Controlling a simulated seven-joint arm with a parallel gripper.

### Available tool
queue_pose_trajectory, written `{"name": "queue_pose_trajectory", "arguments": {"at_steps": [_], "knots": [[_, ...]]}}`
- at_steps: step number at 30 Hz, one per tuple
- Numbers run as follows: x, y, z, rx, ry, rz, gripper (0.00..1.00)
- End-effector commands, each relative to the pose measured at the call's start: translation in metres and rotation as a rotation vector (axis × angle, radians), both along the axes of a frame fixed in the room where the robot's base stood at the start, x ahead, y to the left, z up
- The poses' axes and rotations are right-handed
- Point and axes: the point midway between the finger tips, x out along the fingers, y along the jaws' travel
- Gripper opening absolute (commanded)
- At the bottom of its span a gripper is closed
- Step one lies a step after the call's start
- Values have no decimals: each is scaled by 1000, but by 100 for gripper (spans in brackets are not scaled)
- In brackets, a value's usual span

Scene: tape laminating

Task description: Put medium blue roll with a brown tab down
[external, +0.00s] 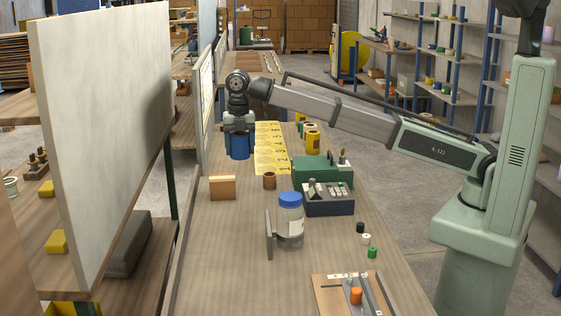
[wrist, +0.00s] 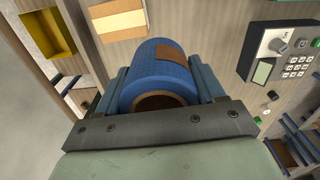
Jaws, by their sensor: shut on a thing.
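The blue roll (external: 239,150) hangs below my gripper (external: 238,129) over the left side of the long wooden table, short of the yellow sheets. In the wrist view the blue roll (wrist: 150,72) sits between the two fingers of my gripper (wrist: 166,88), which are shut on its sides. Its brown tab (wrist: 170,53) shows on the upper side, and a brown core shows at the near end. I cannot tell whether the roll's lower end touches the table.
Yellow sheets (external: 270,143) lie right of the roll, with yellow rolls (external: 312,139) beyond. A green box (external: 315,170) and keypad device (external: 328,203) stand to the right. An orange-brown block (external: 222,187), small brown roll (external: 269,181) and blue-lidded jar (external: 290,222) stand nearer. A panel (external: 207,105) borders the left.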

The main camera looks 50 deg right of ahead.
Motion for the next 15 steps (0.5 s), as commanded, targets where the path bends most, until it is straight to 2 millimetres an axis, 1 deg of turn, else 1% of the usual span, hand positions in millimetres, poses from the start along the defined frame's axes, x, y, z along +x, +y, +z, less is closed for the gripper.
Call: {"name": "queue_pose_trajectory", "arguments": {"at_steps": [1, 3, 5, 6, 11, 15], "knots": [[-10, 19, 0, 0, 0, 24, 36], [-25, 42, 0, 0, 0, 52, 36], [-38, 61, 0, 0, 0, 77, 36], [-47, 74, 0, 0, 0, 94, 36], [-86, 123, 0, 0, 0, 160, 36], [-123, 164, 0, 0, 0, 217, 36]]}}
